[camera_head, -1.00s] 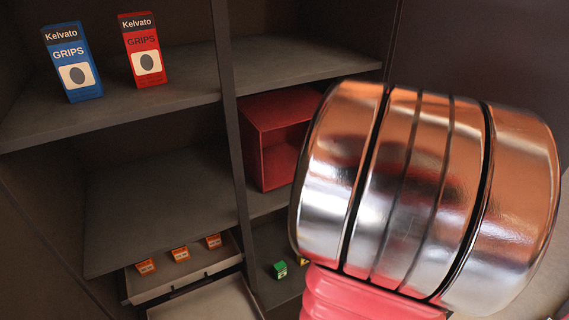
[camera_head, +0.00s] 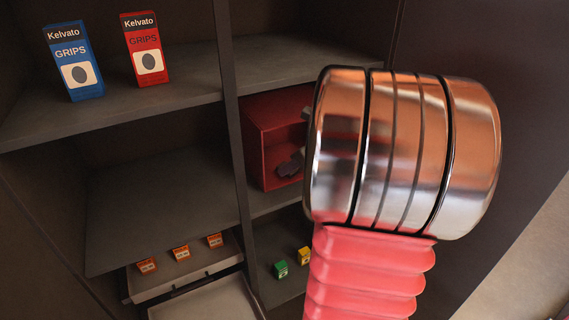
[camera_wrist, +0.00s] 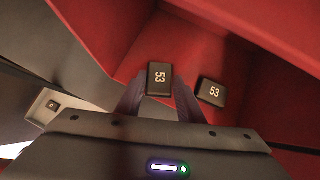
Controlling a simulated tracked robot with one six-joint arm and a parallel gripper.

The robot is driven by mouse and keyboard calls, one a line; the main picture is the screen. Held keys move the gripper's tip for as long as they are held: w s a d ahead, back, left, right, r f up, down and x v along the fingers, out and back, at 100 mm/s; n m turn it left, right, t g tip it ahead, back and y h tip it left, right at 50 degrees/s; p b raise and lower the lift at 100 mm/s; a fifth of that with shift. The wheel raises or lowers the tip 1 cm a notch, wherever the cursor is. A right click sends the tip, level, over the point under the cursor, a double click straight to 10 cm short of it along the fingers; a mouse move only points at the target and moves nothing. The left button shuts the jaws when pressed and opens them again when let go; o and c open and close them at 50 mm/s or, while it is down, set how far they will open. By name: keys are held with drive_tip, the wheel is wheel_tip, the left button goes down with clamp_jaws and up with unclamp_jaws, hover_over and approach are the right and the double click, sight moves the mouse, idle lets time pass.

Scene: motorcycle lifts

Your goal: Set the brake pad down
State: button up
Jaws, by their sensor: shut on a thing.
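I cannot tell whether the held pad touches the bin floor.
My arm hides the bin's right part. A shelf (camera_head: 290,62) lies above the bin. Green (camera_head: 280,269) and yellow (camera_head: 304,255) boxes stand below it. Blue (camera_head: 75,62) and red (camera_head: 146,50) grips boxes stand upper left. A drawer (camera_head: 185,268) holds orange boxes. The middle-left shelf is bare.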

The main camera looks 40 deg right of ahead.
sight(283, 164)
drive_tip(key=w, duration=0.2)
drive_tip(key=w+f, duration=0.1)
drive_tip(key=shift+w, duration=0.4)
drive_tip(key=shift+f, duration=0.25)
drive_tip(key=o, duration=1.1)
drive_tip(key=shift+f, duration=0.1)
drive_tip(key=v, duration=1.2)
drive_tip(key=shift+s+a, duration=0.1)
